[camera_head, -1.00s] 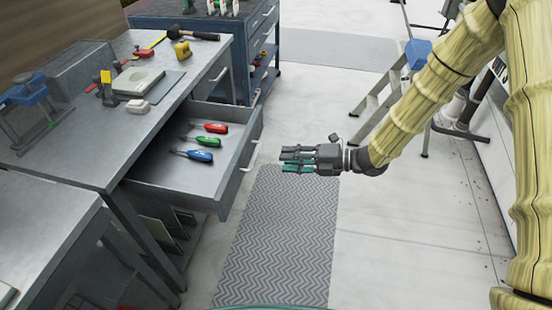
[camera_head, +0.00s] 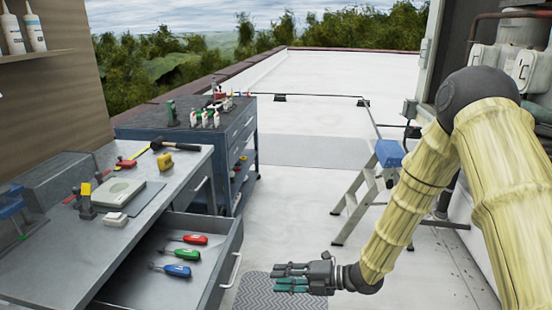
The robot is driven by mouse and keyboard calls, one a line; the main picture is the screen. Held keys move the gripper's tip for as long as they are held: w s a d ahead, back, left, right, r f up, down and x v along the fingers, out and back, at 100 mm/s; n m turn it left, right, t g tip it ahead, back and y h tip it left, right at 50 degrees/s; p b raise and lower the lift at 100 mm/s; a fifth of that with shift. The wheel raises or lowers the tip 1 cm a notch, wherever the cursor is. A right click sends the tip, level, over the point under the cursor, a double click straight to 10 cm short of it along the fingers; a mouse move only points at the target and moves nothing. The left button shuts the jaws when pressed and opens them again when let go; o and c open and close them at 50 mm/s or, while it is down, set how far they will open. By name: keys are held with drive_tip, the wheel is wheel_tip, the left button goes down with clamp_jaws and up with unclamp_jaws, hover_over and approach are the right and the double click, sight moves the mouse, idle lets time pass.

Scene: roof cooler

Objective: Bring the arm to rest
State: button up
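My gripper (camera_head: 290,277) is at the lower middle of the head view, on the end of my arm, which is covered in a yellowish sleeve. It points left, toward the open drawer (camera_head: 233,268), and hangs in the air over the grey patterned mat (camera_head: 258,297). Its fingers look apart with nothing between them. The drawer holds screwdrivers: a red one (camera_head: 195,239), a green one (camera_head: 188,254) and a blue one (camera_head: 178,270). My gripper is to the right of the drawer front and does not appear to touch it.
The workbench (camera_head: 60,262) carries a hammer (camera_head: 172,145), a yellow tape measure (camera_head: 178,161) and a flat scale-like device (camera_head: 119,191). A blue tool cabinet (camera_head: 238,135) stands behind. A stepladder (camera_head: 352,208) stands beyond my arm. Wall units (camera_head: 520,50) are at the right. Open roof lies ahead.

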drive_tip(key=s+d+f+m+t+h+p, duration=0.1)
drive_tip(key=s+d+f+m+h+p, duration=0.1)
drive_tip(key=s+d+f+m+h, duration=0.45)
drive_tip(key=s+d+f+m+t+h+p, duration=0.1)
drive_tip(key=s+f+m, duration=0.3)
drive_tip(key=f+m, duration=0.6)
drive_tip(key=s+d+f+m+g+h+p, duration=0.1)
drive_tip(key=s+d+m, duration=0.3)
drive_tip(key=s, duration=0.4)
drive_tip(key=s+d+f+m+g+h+p, duration=0.1)
drive_tip(key=s+d+f+m+g+h, duration=0.1)
drive_tip(key=s+d+m+h, duration=0.2)
drive_tip(key=s+d+f+m+g+h, duration=0.2)
drive_tip(key=s+d+m, duration=0.3)
drive_tip(key=s, duration=0.7)
drive_tip(key=shift+s+m+p, duration=0.4)
drive_tip(key=shift+m, duration=0.75)
